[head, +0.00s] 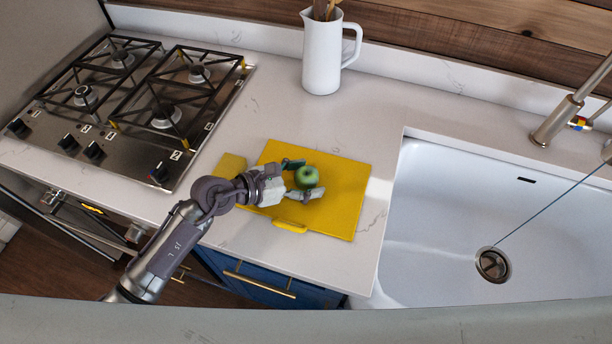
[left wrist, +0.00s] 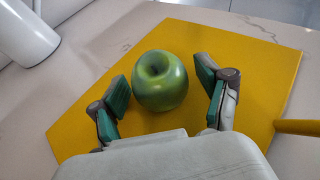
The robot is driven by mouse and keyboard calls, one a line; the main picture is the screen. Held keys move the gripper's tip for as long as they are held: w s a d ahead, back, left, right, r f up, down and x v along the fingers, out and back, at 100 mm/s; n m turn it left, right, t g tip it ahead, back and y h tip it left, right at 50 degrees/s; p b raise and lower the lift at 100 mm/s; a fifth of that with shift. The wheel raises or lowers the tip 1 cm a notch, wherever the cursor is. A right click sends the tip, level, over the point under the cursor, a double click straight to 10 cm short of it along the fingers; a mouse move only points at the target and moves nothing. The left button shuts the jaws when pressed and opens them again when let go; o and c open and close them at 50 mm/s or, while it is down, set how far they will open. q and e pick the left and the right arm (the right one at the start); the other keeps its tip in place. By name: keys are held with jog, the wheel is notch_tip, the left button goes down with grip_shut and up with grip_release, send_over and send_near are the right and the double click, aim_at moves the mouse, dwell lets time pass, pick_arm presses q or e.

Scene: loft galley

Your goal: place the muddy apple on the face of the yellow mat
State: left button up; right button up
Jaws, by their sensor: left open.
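The apple (head: 308,177) is green and sits over the yellow mat (head: 345,200), near its middle; it looks to be resting on the mat's face. I make out no clear mud on it. In the left wrist view the apple (left wrist: 160,82) stands between the two fingers, stem hollow toward the top, with the mat (left wrist: 255,60) behind and around it. My left gripper (head: 302,179) is open, one finger on each side of the apple. A gap shows beside each finger in the left wrist view (left wrist: 163,88). My right gripper is not in view.
A white pitcher (head: 322,55) stands behind. The stove (head: 130,100) is left, the sink (head: 450,230) right. Counter behind the mat is clear.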

pick_arm(q)
jog(key=b+v, duration=0.3)
jog(key=v, duration=0.8)
jog(key=shift+s+a, duration=0.1)
jog(key=shift+s, duration=0.1)
jog(key=shift+s+a+r, duration=0.15)
jog(key=shift+a+r, duration=0.1)
